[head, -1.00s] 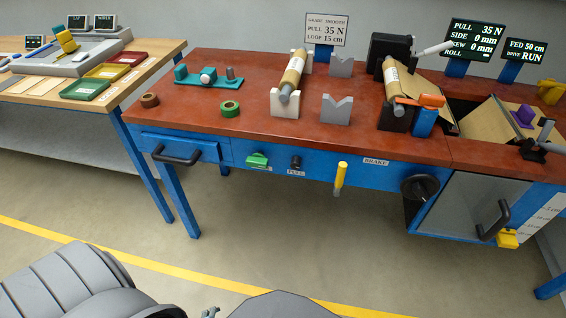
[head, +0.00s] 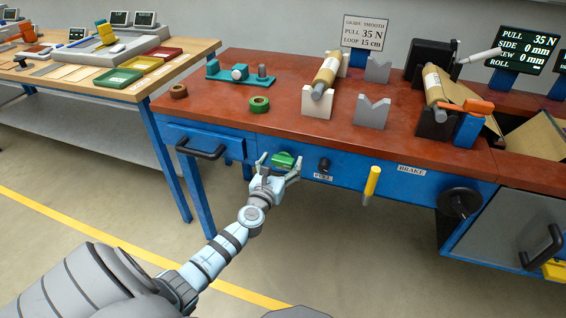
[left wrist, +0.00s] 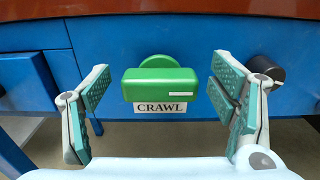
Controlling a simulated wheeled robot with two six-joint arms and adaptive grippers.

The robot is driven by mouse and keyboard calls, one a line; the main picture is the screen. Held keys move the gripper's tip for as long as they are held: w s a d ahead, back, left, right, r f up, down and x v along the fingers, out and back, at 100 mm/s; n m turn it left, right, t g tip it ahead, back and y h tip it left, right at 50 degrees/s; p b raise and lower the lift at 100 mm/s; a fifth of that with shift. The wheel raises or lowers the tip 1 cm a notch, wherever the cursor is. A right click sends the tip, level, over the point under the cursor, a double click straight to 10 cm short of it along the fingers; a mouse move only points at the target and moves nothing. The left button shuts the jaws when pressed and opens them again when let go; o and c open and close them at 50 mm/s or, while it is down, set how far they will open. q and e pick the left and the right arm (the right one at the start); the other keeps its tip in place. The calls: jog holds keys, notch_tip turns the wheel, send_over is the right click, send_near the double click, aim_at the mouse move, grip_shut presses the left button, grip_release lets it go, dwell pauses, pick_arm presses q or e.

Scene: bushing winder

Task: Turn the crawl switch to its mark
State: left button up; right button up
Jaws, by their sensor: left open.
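The crawl switch is a green knob (head: 284,161) on the blue front panel of the red-topped bench. In the left wrist view the green knob (left wrist: 160,84) has a wide bar lying level, with a white line near its right end. A white CRAWL label (left wrist: 160,107) sits just below it and partly behind it. No separate mark shows clearly. My left gripper (head: 278,163) is open in front of the knob. In the left wrist view the fingers of my left gripper (left wrist: 160,105) stand on either side of the knob, apart from it. My right gripper is not in view.
A black PULL knob (head: 324,165) is right of the switch, close to my right-hand finger in the wrist view. A yellow-handled lever (head: 372,182) and a black handwheel (head: 459,202) are further right. A drawer handle (head: 200,149) is to the left.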

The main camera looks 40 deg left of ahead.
pick_arm(q)
jog(key=shift+w+a, duration=0.25)
jog(key=shift+w, duration=0.4)
jog(key=shift+c, duration=0.5)
jog(key=c, duration=1.1)
jog(key=shift+o, duration=0.2)
